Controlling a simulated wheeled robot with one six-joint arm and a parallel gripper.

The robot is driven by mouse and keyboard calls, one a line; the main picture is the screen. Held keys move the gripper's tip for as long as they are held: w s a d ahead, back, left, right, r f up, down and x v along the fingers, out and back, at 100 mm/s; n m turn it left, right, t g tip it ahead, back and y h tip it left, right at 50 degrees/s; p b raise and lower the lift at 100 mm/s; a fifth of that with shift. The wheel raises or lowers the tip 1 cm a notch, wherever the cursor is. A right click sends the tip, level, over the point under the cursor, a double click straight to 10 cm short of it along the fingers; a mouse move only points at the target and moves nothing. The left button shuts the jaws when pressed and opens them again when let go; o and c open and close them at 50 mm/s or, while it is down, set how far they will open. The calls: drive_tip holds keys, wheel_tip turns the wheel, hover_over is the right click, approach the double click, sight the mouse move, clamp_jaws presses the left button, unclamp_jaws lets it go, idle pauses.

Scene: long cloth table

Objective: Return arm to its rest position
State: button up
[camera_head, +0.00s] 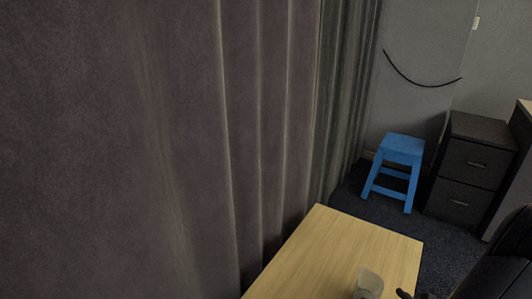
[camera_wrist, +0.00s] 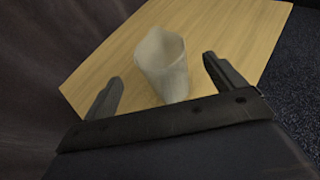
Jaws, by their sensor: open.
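My gripper (camera_wrist: 162,68) is open, with its two dark fingers spread apart in the wrist view. A whitish, translucent cup (camera_wrist: 163,62) shows between the fingers in the picture, standing on the table, with clear gaps to both fingers. The cup also shows at the bottom edge of the head view (camera_head: 369,284), near the table's right side. A dark tip, apparently of my gripper, shows just right of the cup there. Most of my arm is outside the head view; a dark part of it fills the lower right corner.
The light wooden table (camera_head: 335,245) is otherwise bare where it shows. A grey curtain (camera_head: 120,140) hangs along its left side. Beyond it are a blue stool (camera_head: 402,146) and a dark drawer cabinet (camera_head: 470,170) on dark carpet. A black cable (camera_head: 420,84) hangs on the wall.

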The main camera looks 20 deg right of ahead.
sight(375, 290)
drive_tip(key=b+x, duration=0.1)
drive_tip(key=x, duration=0.4)
drive_tip(key=shift+w+f, duration=0.15)
drive_tip(key=shift+w, duration=0.05)
